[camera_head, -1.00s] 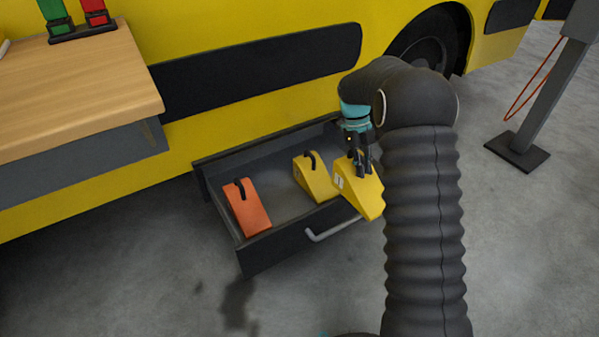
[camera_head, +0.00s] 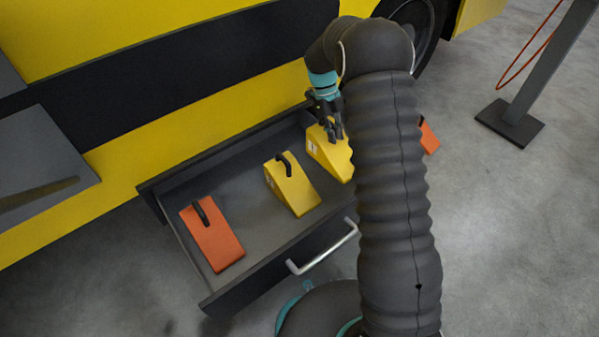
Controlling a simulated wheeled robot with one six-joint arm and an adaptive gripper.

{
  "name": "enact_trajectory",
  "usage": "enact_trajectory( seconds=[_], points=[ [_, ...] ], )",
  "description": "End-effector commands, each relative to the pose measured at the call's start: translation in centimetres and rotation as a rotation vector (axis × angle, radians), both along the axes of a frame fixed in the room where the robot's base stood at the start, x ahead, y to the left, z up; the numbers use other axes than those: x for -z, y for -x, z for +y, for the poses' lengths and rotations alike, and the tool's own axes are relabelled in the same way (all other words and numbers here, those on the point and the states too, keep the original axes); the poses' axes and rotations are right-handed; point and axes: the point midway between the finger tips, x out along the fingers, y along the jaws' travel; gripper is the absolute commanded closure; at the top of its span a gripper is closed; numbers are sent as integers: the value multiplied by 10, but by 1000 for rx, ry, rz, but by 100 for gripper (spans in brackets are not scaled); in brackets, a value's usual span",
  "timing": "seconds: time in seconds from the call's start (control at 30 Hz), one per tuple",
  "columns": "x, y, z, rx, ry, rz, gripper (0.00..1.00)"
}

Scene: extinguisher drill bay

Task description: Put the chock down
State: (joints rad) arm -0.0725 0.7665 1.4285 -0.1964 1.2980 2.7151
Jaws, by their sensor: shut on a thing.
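My gripper (camera_head: 328,116) is shut on a yellow wedge-shaped chock (camera_head: 329,156), held at its upper end by the handle. The chock is at the right end of the open dark drawer (camera_head: 258,280). Whether it rests on the drawer floor or hangs just above it, I cannot tell. A second yellow chock (camera_head: 293,190) with a black handle lies in the middle of the drawer, left of the held one. An orange chock (camera_head: 217,240) lies at the drawer's left. My arm hides the drawer's right end.
The drawer juts from a yellow vehicle (camera_head: 130,155) and has a silver handle (camera_head: 322,250) in front. An orange object (camera_head: 429,136) shows on the floor right of my arm. A grey post on a dark base (camera_head: 509,124) stands at the right, with open floor around it.

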Motion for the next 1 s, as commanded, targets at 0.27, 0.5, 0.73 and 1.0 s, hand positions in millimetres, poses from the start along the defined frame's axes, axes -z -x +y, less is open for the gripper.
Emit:
enact_trajectory(
  seconds=[0.27, 0.5, 0.73, 1.0],
  points=[
    [43, 0, 3, -4, 0, 1, 100],
    [61, 0, 2, -4, 1, 0, 100],
    [88, 0, 2, -2, 0, 0, 100],
    [89, 0, 2, -3, 0, -1, 100]
  ],
)
